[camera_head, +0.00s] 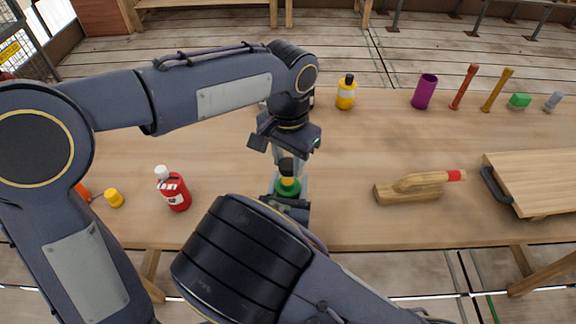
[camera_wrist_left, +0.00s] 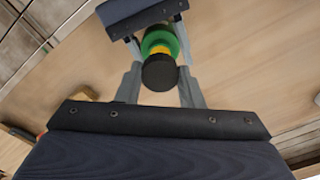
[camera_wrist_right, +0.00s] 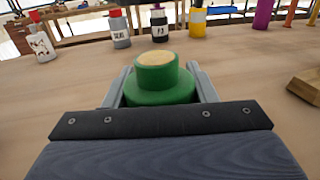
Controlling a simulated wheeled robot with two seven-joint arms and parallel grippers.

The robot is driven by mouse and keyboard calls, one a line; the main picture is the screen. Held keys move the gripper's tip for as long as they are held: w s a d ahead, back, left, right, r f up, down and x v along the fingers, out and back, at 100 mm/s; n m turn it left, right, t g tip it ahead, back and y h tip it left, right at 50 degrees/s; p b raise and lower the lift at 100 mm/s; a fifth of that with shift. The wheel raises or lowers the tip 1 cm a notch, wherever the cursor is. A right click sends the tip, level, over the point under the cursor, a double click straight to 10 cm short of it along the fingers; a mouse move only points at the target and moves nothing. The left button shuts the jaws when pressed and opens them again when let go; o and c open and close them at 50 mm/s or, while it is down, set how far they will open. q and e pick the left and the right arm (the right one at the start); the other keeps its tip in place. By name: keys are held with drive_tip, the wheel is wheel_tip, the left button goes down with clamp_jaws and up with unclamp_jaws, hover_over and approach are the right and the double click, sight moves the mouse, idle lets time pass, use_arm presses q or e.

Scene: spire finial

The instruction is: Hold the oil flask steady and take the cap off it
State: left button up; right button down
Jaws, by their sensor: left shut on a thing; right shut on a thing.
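The green oil flask (camera_head: 288,188) stands upright over the table, its yellow top showing. It also shows in the right wrist view (camera_wrist_right: 160,92), with its tan-yellow top bare and no cap on it. My right gripper (camera_wrist_right: 162,86) is shut on the flask body, one finger on each side. The black cap (camera_wrist_left: 160,73) is between the fingers of my left gripper (camera_wrist_left: 161,84), which is shut on it. In the head view the cap (camera_head: 287,165) is just above the flask's yellow top. The flask's base is hidden by my right gripper.
A red bottle (camera_head: 174,192) and a small yellow piece (camera_head: 114,198) are at left. A yellow bottle (camera_head: 346,93) and purple cylinder (camera_head: 424,92) stand at the back. A wooden tool (camera_head: 410,188) and a board (camera_head: 535,180) lie at right.

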drive_tip(key=c, duration=0.5)
unclamp_jaws()
